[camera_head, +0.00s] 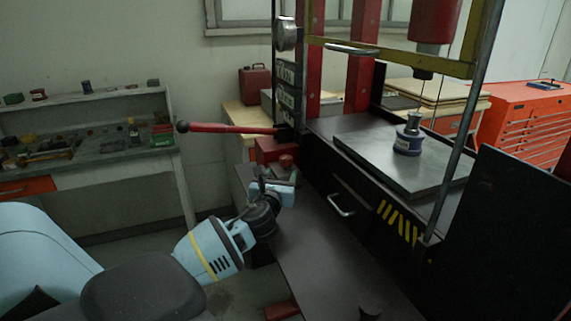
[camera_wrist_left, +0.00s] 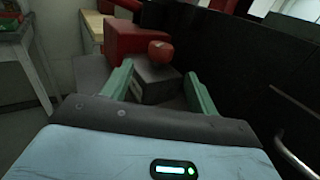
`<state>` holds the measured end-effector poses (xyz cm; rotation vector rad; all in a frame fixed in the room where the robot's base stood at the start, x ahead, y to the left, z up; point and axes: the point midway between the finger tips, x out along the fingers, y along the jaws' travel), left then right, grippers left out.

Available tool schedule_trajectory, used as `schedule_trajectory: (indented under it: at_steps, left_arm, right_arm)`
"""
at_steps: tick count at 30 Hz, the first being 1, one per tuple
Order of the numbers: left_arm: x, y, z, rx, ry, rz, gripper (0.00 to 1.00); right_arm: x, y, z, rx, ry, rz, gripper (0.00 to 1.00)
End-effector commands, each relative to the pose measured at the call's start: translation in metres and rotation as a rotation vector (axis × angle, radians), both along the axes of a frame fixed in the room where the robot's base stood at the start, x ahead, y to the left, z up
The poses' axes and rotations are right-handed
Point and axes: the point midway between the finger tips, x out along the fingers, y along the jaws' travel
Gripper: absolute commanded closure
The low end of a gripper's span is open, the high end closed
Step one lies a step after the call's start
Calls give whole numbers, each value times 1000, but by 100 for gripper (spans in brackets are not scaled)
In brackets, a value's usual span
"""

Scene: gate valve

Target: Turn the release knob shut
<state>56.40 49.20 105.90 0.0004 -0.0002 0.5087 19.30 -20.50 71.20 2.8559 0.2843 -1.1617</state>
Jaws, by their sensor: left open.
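The release knob (camera_head: 286,161) is a small round red knob on the front of the red pump block (camera_head: 268,149), beside the press. In the left wrist view the knob (camera_wrist_left: 161,50) is just beyond and between the fingertips, in front of the red block (camera_wrist_left: 130,38). My left gripper (camera_head: 275,176) is just below and in front of the knob in the head view. Its two green fingers (camera_wrist_left: 158,80) are spread apart with nothing held between them, and the knob looks clear of both. My right gripper is not seen.
A red lever (camera_head: 227,128) sticks out left above the block. The black press frame with a metal handle (camera_head: 341,205) stands close on the right. A steel plate (camera_head: 375,165) carries a blue-based part (camera_head: 408,140). The floor at left is open before a cluttered workbench (camera_head: 90,180).

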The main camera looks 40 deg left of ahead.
Motion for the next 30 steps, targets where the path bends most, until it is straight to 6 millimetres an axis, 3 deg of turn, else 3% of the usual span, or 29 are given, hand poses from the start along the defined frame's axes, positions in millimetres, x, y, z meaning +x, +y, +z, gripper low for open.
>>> schedule_trajectory:
  at_steps: [15, 28, 30]
  left_arm:
    - [56, 31, 0, -1, 0, 0, 41]
    - [62, 34, 1, 0, -1, -1, 41]
    - [62, 34, 1, 0, -1, -1, 50]
  right_arm:
    - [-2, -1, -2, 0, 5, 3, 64]
    - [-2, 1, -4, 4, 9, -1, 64]
    - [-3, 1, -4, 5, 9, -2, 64]
